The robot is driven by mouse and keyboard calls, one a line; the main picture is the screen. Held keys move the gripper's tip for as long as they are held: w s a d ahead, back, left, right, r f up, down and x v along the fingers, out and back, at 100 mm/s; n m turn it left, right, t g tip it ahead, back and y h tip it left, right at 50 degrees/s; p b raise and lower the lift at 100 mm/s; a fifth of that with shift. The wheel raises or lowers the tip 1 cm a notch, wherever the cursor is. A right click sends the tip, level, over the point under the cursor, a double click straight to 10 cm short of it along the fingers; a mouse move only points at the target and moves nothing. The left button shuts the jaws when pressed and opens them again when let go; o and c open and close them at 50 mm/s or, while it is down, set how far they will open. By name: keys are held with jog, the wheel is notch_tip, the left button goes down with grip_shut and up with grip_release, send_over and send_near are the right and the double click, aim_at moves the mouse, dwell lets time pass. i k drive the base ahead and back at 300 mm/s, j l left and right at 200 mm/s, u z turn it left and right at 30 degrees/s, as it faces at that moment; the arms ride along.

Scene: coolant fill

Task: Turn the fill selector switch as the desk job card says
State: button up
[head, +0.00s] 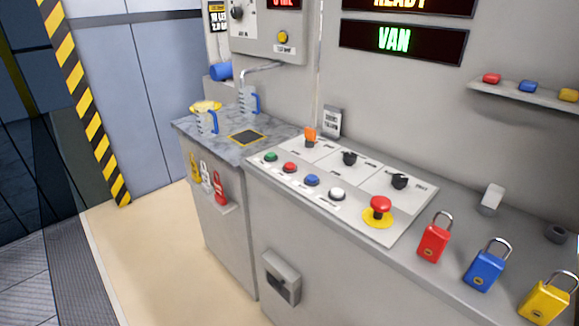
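A sloped control panel (330,185) is set in the grey desk in the head view. Along its back stand an orange switch (310,136), a black rotary switch (349,158) and another black rotary switch (399,181). Their labels are too small to read, so I cannot tell which is the fill selector. Their exact pointer directions are also unclear. A small grey card (332,121) with dark print stands behind the panel; its text is not legible. A wall box above has a black knob (238,12). My gripper is not in view.
Green, red, blue and white buttons and a red mushroom button (380,205) line the panel's front. Red (433,243), blue (485,270) and yellow padlocks (546,300) stand right. Jugs stand on the marble counter (228,142). A lit sign (395,38) reads "VAN". Floor at left is clear.

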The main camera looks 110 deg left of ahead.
aim_at(350, 158)
jog(key=u, duration=3.3)
